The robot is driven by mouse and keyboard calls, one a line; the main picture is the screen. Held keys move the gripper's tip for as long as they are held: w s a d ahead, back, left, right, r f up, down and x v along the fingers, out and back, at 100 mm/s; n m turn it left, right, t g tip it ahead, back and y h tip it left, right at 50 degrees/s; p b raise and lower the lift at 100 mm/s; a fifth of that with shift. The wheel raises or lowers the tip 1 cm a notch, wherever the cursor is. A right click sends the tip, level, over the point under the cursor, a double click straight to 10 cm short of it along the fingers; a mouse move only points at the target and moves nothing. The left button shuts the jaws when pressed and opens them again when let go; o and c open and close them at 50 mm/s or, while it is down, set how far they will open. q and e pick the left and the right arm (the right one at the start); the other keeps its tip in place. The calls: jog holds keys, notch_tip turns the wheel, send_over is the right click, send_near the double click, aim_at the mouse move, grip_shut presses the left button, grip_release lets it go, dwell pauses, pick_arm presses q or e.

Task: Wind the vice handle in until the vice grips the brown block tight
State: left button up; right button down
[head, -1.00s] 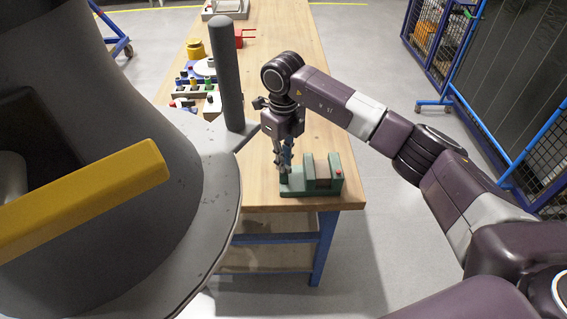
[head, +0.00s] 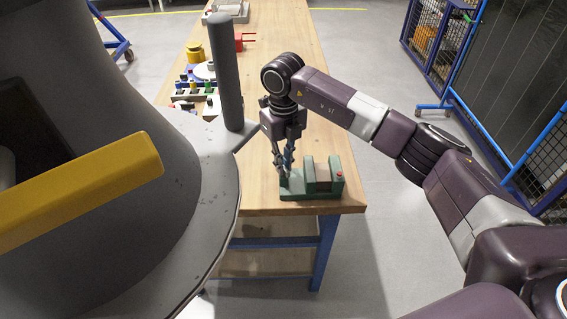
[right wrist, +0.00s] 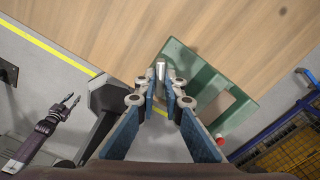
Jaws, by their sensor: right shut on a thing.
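The green vice (head: 312,193) sits on the near right end of the wooden bench; it also shows in the right wrist view (right wrist: 199,62). The brown block (head: 323,174) lies between the vice's green jaws; whether the jaws press on it I cannot tell. My right gripper (head: 285,172) points down at the vice's left end. In the right wrist view its fingertips (right wrist: 168,92) are shut on the vice handle, whose metal pin (right wrist: 160,70) shows at the tips. The rest of the handle is hidden. My left gripper (right wrist: 71,101) shows at the left, its fingers apart and empty.
Farther up the bench are a rack of coloured pieces (head: 194,91), a yellow object (head: 194,52) and a red object (head: 240,41). A blue-framed mesh fence (head: 520,165) stands at the right.

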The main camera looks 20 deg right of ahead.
jog(key=c, duration=2)
grip_release()
jog(key=shift+c, duration=0.2)
jog(key=shift+r, duration=0.2)
notch_tip(320, 180, up, 12)
jog(key=shift+f, duration=0.2)
